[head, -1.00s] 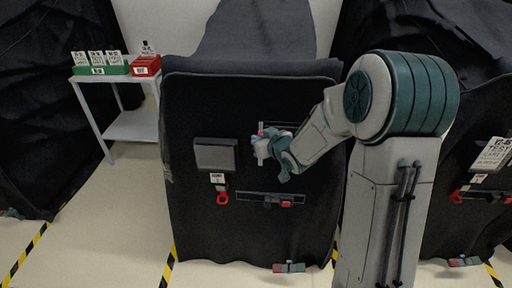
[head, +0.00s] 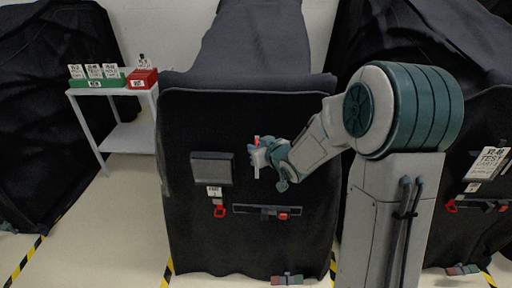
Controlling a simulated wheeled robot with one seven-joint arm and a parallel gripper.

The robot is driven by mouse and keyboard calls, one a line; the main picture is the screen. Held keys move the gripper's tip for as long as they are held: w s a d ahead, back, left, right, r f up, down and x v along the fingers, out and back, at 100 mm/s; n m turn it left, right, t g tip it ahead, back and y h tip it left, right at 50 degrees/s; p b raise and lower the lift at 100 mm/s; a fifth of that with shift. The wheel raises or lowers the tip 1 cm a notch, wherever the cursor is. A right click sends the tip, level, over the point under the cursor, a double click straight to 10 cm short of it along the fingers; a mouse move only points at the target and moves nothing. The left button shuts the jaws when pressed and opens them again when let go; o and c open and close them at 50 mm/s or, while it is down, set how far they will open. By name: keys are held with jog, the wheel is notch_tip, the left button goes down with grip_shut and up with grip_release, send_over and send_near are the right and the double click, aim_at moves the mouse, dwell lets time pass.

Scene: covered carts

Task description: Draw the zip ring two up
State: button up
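A black covered cart (head: 185,120) stands in the middle, facing me. On its front, a short pale vertical strip (head: 257,172) shows just below my gripper, with a small red piece (head: 257,140) at the gripper's upper left. I cannot tell whether either is the zip or its ring. A red ring (head: 219,211) hangs under a white tag (head: 214,191) at the lower left of the front. My gripper (head: 258,155) is at the upper middle of the front, over the strip. Its fingers are too small to tell open from shut, and any contact is hidden.
A grey panel (head: 211,169) and a dark horizontal slot with a red tab (head: 283,216) are on the same front. A shelf (head: 110,92) with green and red bins stands back left. Other covered carts stand left and right. Pale floor with striped tape lies between.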

jog(key=v, duration=1.3)
jog(key=shift+p, duration=0.4)
jog(key=shift+s+d+f, duration=0.1)
jog(key=shift+s, duration=0.05)
jog(key=s+d+r+m+g+h, duration=0.1)
jog(key=s+d+m+g+h, duration=0.25)
jog(key=s+d+h, duration=0.4)
jog(key=s+a+m+g+y, duration=0.1)
jog(key=s+a+g, duration=0.2)
jog(key=s, duration=1.1)
jog(key=shift+a+m+g+y, duration=0.2)
jog(key=shift+m+g+y, duration=0.15)
jog(key=shift+g, duration=0.8)
